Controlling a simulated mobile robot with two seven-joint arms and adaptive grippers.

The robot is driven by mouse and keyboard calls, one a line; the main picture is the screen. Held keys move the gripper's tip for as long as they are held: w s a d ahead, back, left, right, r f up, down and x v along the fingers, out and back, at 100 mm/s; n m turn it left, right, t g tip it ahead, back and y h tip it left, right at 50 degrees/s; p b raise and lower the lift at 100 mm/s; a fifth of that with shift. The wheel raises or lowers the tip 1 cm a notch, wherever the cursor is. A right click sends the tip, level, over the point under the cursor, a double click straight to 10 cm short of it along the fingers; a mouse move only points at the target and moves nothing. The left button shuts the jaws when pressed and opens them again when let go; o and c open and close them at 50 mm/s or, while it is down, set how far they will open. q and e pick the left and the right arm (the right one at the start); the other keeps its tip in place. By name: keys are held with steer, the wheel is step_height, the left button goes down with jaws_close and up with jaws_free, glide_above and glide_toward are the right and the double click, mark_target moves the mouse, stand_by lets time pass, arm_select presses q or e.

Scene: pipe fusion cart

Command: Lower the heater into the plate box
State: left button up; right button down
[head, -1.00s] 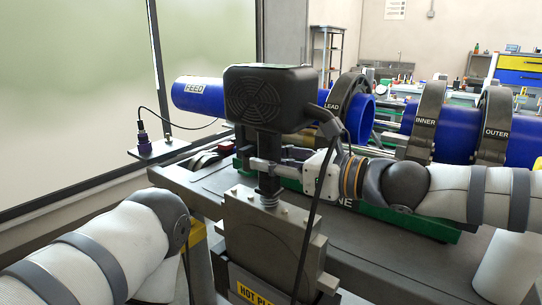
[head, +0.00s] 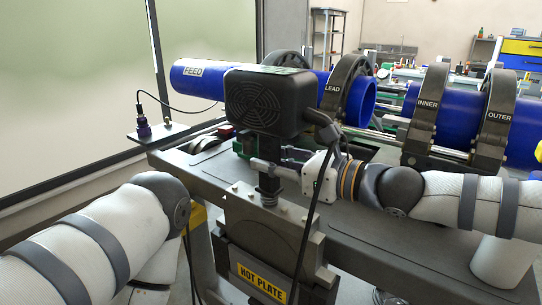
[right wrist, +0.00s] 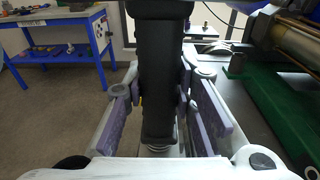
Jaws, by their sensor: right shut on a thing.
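The heater (head: 268,100) has a black housing with a round fan grille, a dark neck with a spring below, and a grey metal plate (head: 270,225) at the bottom. It looks upright. My right gripper (head: 268,172) is shut on the black neck, which also stands between the purple-grey finger pads in the right wrist view (right wrist: 160,75). The plate box (head: 262,279) carries a yellow HOT PLATE label. The plate's lower part is hidden behind the box front, its upper part still above it. My left arm shows at lower left; its gripper is out of view.
Blue pipes (head: 193,75) sit in dark clamps (head: 347,92) on the cart behind the heater. A black cable (head: 310,220) hangs from the heater past the plate and box. A blue-framed workbench (right wrist: 60,35) shows in the right wrist view.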

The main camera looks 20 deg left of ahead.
steer(key=shift+s+r, duration=0.1)
steer(key=shift+r, duration=0.4)
stand_by(0.7)
steer(key=c, duration=1.4)
jaws_free()
steer(key=shift+c, duration=0.2)
steer(key=shift+o, duration=1)
steer(key=shift+f, duration=0.15)
steer(key=o, duration=0.3)
steer(key=shift+f, duration=0.9)
steer(key=o, duration=0.9)
steer(key=shift+r, duration=0.15)
steer(key=shift+r, duration=0.1)
